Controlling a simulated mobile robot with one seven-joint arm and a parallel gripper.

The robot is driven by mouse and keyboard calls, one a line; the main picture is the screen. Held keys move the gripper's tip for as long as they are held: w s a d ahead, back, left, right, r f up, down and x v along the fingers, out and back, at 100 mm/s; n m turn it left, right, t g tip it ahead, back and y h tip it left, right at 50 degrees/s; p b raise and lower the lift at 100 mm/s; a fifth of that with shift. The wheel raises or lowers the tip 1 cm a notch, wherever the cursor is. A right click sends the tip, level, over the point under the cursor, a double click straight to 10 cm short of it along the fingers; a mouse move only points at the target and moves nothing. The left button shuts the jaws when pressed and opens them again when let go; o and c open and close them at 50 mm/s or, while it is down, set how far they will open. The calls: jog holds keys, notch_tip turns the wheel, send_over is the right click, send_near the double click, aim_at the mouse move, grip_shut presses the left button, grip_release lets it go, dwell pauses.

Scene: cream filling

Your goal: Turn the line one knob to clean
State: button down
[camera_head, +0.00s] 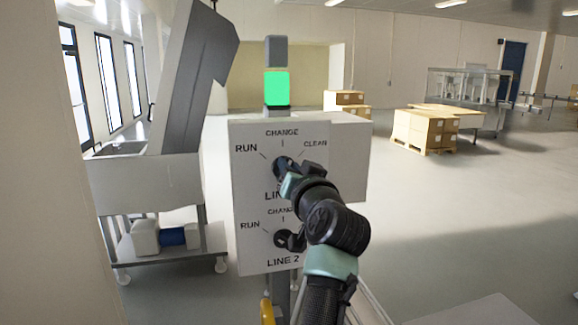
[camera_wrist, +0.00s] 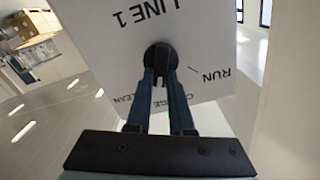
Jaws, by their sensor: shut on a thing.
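A pale control panel (camera_head: 253,190) carries two dark round knobs, one above the other. The upper, line one knob (camera_head: 281,166) has the marks RUN at left, CHANGE at top and CLEAN at upper right. My gripper (camera_wrist: 160,80) is at this knob, its two blue fingers closed on the knob's handle. In the wrist view the panel is upside down, with the line one knob (camera_wrist: 160,56) between the fingertips. My gripper and arm partly cover the knob, so I cannot tell exactly which mark it points to.
The line two knob (camera_head: 283,240) sits just below, partly behind my arm. A lit green signal lamp (camera_head: 277,87) stands above the panel. A grey machine on a wheeled stand (camera_head: 160,185) is close at left. Boxes (camera_head: 424,130) stand farther back, with open floor at right.

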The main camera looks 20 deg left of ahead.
jog(key=shift+w+d+f+m+p, duration=0.1)
jog(key=shift+m+p, duration=0.2)
jog(key=shift+m, duration=0.85)
jog(key=shift+d+m+p, duration=0.1)
jog(key=shift+m+p, duration=0.2)
jog(key=shift+m, duration=0.85)
jog(key=c, duration=0.8)
grip_release()
jog(key=b+v, duration=0.4)
jog(key=v, duration=0.9)
